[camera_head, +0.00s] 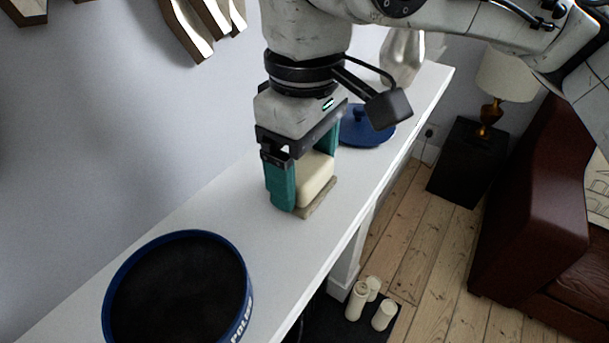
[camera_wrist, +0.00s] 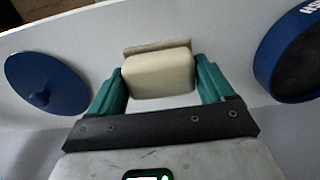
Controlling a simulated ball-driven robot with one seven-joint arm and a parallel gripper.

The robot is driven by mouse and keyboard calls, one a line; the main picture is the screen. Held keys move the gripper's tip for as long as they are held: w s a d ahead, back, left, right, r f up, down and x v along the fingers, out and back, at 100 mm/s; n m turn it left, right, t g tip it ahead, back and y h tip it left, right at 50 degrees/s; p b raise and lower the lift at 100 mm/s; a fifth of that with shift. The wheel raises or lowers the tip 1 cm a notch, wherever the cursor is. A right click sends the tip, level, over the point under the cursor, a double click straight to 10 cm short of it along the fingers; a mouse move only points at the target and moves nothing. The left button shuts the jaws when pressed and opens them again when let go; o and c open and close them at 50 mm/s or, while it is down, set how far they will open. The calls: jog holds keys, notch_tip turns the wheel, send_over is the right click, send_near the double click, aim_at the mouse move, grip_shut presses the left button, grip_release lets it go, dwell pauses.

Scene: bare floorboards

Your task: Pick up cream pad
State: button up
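The cream pad (camera_head: 316,177) is a thick, rounded block on the white shelf, with a thin tan slab (camera_head: 317,204) under it. My gripper (camera_head: 302,180) points down over it, with one teal finger on each side. In the wrist view the pad (camera_wrist: 160,75) lies between the two fingertips (camera_wrist: 159,66), with hardly any gap at either side. I cannot tell whether the fingers press on it. The near finger hides part of the pad in the head view.
A blue-rimmed round container (camera_head: 249,290) with a dark inside stands at the near end of the shelf (camera_head: 285,245). A blue lid with a knob (camera_head: 367,130) lies beyond my gripper. The wall borders the shelf's left; its right edge drops to floorboards with several candles (camera_head: 357,300).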

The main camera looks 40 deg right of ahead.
aim_at(312, 167)
jog(key=c, duration=0.5)
jog(key=shift+r, duration=0.1)
jog(key=shift+r, duration=0.2)
jog(key=r, duration=0.3)
jog(key=shift+s+d+r, duration=0.25)
jog(key=shift+s+r, duration=0.1)
jog(key=s+d+r+b, duration=0.1)
jog(key=s+d+r, duration=0.5)
jog(key=s, duration=0.5)
notch_tip(312, 167, up, 3)
jog(key=shift+s+f+b, duration=0.1)
jog(key=shift+s+b, duration=0.2)
jog(key=shift+d, duration=0.1)
